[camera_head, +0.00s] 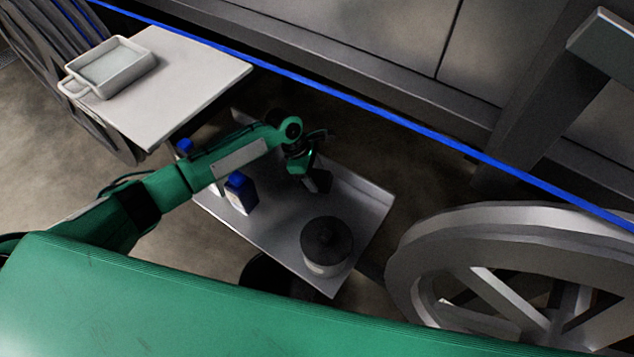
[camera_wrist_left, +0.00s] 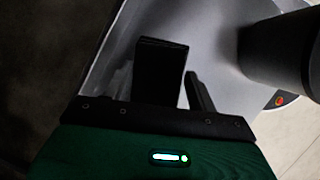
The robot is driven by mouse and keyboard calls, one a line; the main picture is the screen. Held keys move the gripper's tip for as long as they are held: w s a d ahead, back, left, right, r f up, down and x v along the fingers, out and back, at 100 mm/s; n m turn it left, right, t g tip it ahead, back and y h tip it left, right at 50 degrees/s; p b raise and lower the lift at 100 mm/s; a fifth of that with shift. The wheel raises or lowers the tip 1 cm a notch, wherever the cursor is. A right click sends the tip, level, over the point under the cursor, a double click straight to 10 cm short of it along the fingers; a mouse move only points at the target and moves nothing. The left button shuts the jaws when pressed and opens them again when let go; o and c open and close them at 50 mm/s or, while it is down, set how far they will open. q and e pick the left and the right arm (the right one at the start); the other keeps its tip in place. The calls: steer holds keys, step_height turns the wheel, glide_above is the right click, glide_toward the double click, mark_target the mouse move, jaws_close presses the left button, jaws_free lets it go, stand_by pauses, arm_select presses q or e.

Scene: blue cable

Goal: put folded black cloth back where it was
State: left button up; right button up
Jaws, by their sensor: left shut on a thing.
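My left arm reaches in from the left, and my left gripper (camera_head: 311,174) is over the far part of the grey tray table (camera_head: 276,232). It is shut on a small dark block, the folded black cloth (camera_head: 320,183). In the left wrist view the cloth (camera_wrist_left: 160,68) looks like a flat black slab between dark fingers, hard to tell apart from them. The grey tray surface lies beyond it. I cannot tell whether the cloth touches the tray. My right gripper is not in view.
A dark-lidded pot (camera_head: 327,247) stands on the tray's near right, and blue-capped bottles (camera_head: 240,193) at its left. A white table (camera_head: 205,72) holds a white dish (camera_head: 112,66). A blue cable (camera_head: 372,101) crosses above. A large wheel (camera_head: 480,265) stands right.

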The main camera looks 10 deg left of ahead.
arm_select(q)
step_height(320, 180, down, 5)
steer(key=shift+r, duration=0.15)
steer(key=o, duration=0.9)
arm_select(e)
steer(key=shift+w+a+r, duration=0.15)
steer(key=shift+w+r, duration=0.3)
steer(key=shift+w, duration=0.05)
arm_select(q)
steer(key=v, duration=1.2)
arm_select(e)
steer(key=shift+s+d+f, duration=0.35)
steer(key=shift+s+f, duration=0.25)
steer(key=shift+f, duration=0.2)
arm_select(q)
steer(key=shift+d, duration=0.1)
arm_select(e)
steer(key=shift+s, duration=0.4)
